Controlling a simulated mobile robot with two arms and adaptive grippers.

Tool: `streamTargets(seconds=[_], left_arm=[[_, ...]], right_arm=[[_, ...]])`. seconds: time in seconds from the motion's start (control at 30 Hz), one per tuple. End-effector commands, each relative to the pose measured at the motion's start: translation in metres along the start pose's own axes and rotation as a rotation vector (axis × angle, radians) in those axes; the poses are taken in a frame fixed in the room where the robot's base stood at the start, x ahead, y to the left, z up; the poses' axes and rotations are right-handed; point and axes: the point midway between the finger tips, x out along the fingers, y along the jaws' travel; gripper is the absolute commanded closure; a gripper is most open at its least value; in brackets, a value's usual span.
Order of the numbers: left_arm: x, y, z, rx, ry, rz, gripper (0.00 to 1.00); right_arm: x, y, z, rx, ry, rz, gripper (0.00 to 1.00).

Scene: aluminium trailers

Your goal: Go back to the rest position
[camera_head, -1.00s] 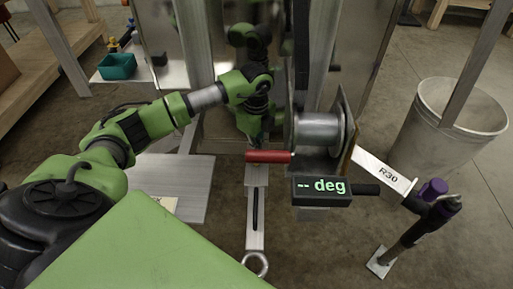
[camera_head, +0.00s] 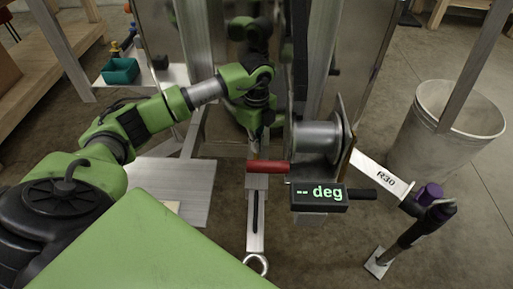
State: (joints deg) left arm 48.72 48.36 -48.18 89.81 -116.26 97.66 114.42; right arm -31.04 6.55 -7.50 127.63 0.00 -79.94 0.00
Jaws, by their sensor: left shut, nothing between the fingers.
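My left arm comes in from the left and bends down at the wrist in front of an upright metal panel. My left gripper (camera_head: 257,133) points down just above a red handle (camera_head: 268,167); its dark fingers are small and partly lost against the dark background. It looks shut and holds nothing. I cannot tell whether the fingertips touch the handle. My right gripper is not in view.
A metal spool (camera_head: 317,138) and a "deg" display (camera_head: 319,197) stand right of the gripper. An R30 plate (camera_head: 381,176) meets a purple-topped stand (camera_head: 429,194). A grey bin (camera_head: 432,145) is right, a teal tray (camera_head: 120,71) back left.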

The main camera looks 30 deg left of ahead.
Motion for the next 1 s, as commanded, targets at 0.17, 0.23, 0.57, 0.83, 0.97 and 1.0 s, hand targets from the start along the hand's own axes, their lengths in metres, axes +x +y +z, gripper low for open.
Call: streamTargets(seconds=[0.17,0.23,0.57,0.83,0.97,1.0], left_arm=[[-0.040,-0.001,0.000,0.000,0.000,-0.005,1.00],[-0.055,-0.001,0.000,-0.001,-0.001,-0.005,1.00],[-0.099,0.000,0.000,0.000,0.000,-0.002,1.00],[-0.101,0.000,0.000,0.000,0.000,0.000,1.00],[-0.101,0.000,0.000,0.000,0.000,0.000,1.00],[-0.101,0.000,0.000,0.000,0.000,0.000,1.00]], right_arm=[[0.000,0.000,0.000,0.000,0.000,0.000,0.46],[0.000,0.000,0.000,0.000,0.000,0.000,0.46],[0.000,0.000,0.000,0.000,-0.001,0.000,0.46],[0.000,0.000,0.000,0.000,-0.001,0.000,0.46],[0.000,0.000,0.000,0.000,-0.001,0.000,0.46],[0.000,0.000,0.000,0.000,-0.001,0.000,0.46]])
